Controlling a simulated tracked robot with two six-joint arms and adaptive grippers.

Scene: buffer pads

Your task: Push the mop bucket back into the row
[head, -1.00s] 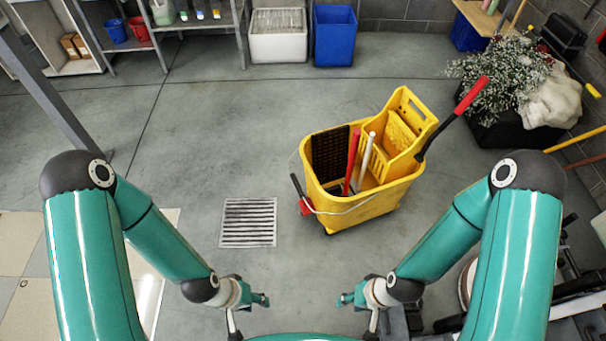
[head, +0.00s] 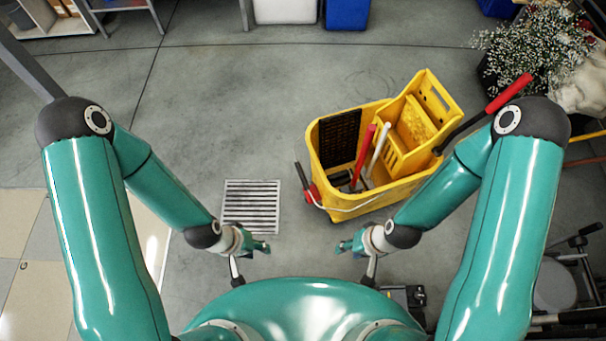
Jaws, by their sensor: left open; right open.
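The yellow mop bucket (head: 346,206) stands on the grey floor, ahead and right of centre. It has a yellow wringer with a long red-gripped handle pointing up right, and red and white sticks inside. My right forearm overlaps its right side in the picture. My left gripper (head: 252,252) is open and empty, over the floor near the drain grate. My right gripper (head: 354,253) is open and empty, a little below the bucket's near side in the picture. I see no contact with the bucket.
A white bin (head: 285,10) and a blue bin (head: 347,13) stand in a row at the back wall, with open floor before them. A drain grate (head: 251,206) lies left of the bucket. A flowering plant (head: 535,45) is at the back right. Equipment (head: 568,285) stands at right.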

